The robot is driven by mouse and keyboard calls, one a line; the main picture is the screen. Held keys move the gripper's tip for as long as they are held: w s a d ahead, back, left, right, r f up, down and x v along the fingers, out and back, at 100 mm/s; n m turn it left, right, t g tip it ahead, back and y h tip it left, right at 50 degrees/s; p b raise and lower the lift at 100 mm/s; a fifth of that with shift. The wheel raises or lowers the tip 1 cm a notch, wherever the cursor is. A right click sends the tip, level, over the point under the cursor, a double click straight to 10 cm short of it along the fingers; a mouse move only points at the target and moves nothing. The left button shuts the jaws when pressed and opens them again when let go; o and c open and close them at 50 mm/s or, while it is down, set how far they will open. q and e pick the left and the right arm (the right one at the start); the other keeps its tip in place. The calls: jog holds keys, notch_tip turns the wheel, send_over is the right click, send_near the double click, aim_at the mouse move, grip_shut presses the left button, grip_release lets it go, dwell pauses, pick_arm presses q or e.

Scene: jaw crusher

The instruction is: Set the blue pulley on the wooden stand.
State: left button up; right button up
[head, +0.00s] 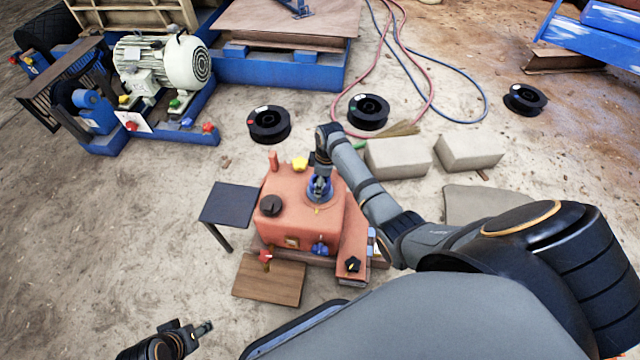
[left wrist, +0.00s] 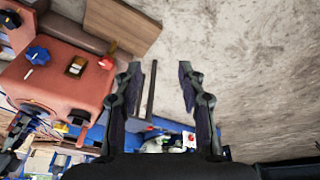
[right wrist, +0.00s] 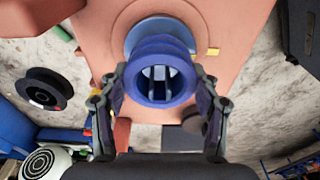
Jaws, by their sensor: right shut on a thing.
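The blue pulley (head: 320,188) is at the top of the orange-red housing (head: 300,228). In the right wrist view the pulley (right wrist: 160,72) sits between my fingers, with a lighter blue round part behind it against the housing's circular seat. My right gripper (head: 320,172) is shut on the pulley; whether the pulley touches the seat cannot be told. A brown wooden stand (head: 268,280) is in front of the housing, and also shows in the left wrist view (left wrist: 118,28). My left gripper (head: 190,338) is apart from everything, its fingers open and empty in its wrist view (left wrist: 165,90).
Black spools (head: 269,124) and pale blocks (head: 398,158) lie behind. Ground at left is clear.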

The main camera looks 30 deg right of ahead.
pick_arm(q)
jog(key=shift+g+y, duration=0.4)
jog(key=shift+g, duration=0.5)
jog(key=r, duration=0.1)
jog(key=a+r+p, duration=0.1)
jog(key=r, duration=0.1)
jog(key=s+r+p, duration=0.1)
jog(key=shift+a+r, duration=0.2)
jog(key=shift+a, duration=0.05)
pick_arm(e)
notch_tip(320, 180, up, 8)
